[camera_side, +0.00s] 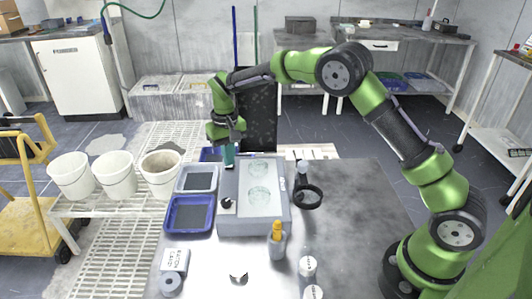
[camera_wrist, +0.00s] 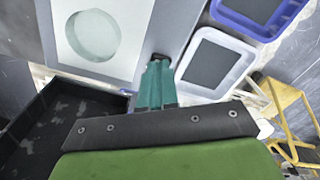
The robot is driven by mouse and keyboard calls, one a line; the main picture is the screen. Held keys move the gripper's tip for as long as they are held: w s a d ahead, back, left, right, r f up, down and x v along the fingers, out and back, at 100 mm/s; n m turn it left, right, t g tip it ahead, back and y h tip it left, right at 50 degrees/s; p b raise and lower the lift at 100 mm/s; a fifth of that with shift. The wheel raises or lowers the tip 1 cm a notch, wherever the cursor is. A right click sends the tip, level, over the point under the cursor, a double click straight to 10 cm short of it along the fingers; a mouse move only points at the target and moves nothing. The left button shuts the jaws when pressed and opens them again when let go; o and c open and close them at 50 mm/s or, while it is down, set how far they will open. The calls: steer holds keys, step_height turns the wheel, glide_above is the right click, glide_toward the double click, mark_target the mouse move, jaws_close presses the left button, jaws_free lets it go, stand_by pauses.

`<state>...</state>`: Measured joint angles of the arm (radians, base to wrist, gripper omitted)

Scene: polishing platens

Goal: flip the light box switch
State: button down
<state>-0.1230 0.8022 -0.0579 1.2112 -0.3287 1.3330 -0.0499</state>
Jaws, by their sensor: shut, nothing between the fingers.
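One disc (camera_wrist: 93,35) shows in the wrist view. A black knob (camera_side: 227,203) sits on the box's left side, towards the near end. My gripper (camera_side: 229,160) points down at the far left corner of the box, its teal fingers together and empty. In the wrist view, the fingertips (camera_wrist: 156,70) are close to a small dark piece (camera_wrist: 159,57) at the box's edge. I cannot tell whether that is the switch or whether they touch.
A white tray (camera_side: 213,185) and a blue tray (camera_side: 171,228) lie left of the box. A black ring stand (camera_side: 320,195) is to its right; a yellow-capped bottle (camera_side: 277,244) stands in front. White buckets (camera_side: 115,178) are farther left.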

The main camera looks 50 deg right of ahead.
mark_target(233, 168)
steer(key=shift+f, duration=0.65)
steer(key=shift+r, duration=3.55)
steer(key=shift+w, duration=0.1)
steer(key=shift+s+f, duration=0.75)
steer(key=shift+f, duration=0.05)
steer(key=s+r+t+y, duration=0.1)
steer(key=s+r+t, duration=0.2)
steer(key=s, duration=1.1)
steer(key=s+d+r+m+t+y, duration=0.1)
steer(key=s+r+t, duration=0.3)
steer(key=s+r, duration=0.6)
steer(key=s, duration=0.4)
steer(key=shift+s+d, duration=0.15)
steer(key=shift+d, duration=0.1)
steer(key=shift+f, duration=0.15)
